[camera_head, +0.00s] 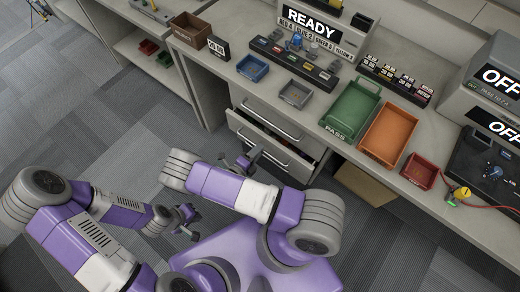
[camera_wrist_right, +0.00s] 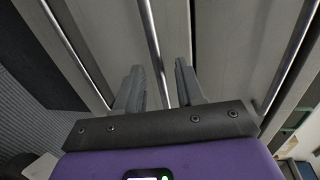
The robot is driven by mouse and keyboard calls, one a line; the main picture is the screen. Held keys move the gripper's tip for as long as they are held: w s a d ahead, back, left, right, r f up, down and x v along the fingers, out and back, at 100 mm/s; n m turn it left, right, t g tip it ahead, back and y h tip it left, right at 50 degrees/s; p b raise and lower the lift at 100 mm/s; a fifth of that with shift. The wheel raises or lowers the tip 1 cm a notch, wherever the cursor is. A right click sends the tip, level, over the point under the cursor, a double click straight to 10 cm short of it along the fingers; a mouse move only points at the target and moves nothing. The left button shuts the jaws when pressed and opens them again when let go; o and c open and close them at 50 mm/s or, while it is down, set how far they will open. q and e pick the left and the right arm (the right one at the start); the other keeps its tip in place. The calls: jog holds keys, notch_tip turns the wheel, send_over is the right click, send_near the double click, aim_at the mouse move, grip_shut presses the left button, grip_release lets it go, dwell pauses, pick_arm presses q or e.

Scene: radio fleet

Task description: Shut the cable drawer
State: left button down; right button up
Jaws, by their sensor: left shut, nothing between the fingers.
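The upper drawer (camera_head: 272,112) looks closed. The lower drawer (camera_head: 298,168) stands partly open, with dark and reddish contents partly visible inside; I cannot read a label on it. My right gripper (camera_head: 248,156) is at the left part of the lower drawer's front, near its bar handle (camera_head: 262,147). In the right wrist view, my right gripper's fingers (camera_wrist_right: 159,72) are apart, with a metal handle bar (camera_wrist_right: 152,40) passing between them; contact is unclear. My left gripper (camera_head: 190,222) is shut and empty, away from the drawers.
The bench top (camera_head: 225,87) holds a blue tray (camera_head: 253,68), a grey tray (camera_head: 295,94), a green tray (camera_head: 350,110), an orange tray (camera_head: 388,135) and a red tray (camera_head: 419,171). A cardboard box (camera_head: 362,186) is under the bench.

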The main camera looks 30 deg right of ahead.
jog(key=shift+d+f, duration=0.1)
jog(key=shift+d, duration=0.2)
grip_shut()
